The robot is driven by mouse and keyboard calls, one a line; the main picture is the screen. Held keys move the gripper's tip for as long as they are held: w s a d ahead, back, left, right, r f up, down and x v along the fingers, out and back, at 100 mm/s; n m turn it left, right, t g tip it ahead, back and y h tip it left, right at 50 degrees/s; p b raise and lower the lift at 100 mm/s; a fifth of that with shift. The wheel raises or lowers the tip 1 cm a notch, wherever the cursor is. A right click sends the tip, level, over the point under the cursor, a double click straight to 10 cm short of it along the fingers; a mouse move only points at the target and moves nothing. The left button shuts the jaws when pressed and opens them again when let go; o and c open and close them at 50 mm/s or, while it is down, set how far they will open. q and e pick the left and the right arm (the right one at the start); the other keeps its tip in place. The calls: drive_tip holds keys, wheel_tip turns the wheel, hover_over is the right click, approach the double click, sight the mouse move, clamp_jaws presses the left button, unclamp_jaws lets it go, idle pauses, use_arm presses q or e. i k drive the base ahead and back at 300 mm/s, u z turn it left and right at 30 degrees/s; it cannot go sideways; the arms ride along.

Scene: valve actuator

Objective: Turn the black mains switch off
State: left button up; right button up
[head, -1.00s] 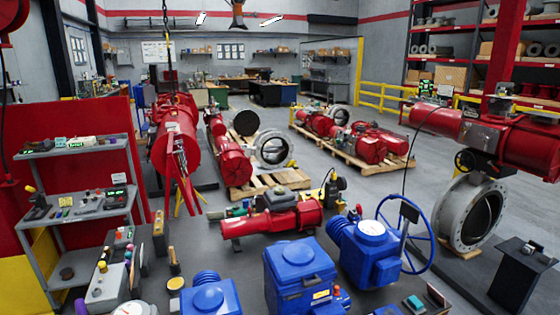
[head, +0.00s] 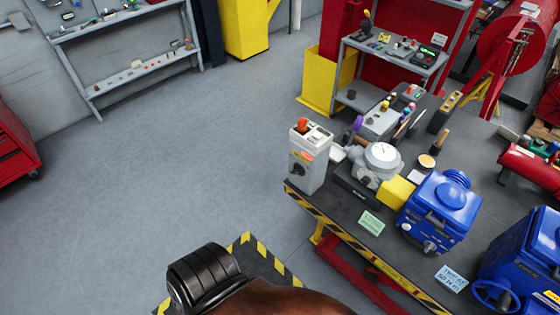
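A grey control box (head: 309,166) stands upright at the near left corner of the dark workbench. A black rotary switch (head: 298,170) is on its front face, below a small red and yellow label. The switch is small in the view, and I cannot tell its position. A red-orange knob (head: 302,124) and lighter buttons are on top of the box. Neither of my grippers is in view, and nothing is seen touching the box.
A grey gauge unit (head: 381,160), a yellow block (head: 396,193) and a blue actuator (head: 440,208) stand right of the box. The workbench (head: 330,221) has a striped front edge. A striped floor mat (head: 265,263) lies in front. Open floor (head: 190,170) is to the left.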

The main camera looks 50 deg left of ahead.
sight(299, 169)
drive_tip(key=u, duration=1.5)
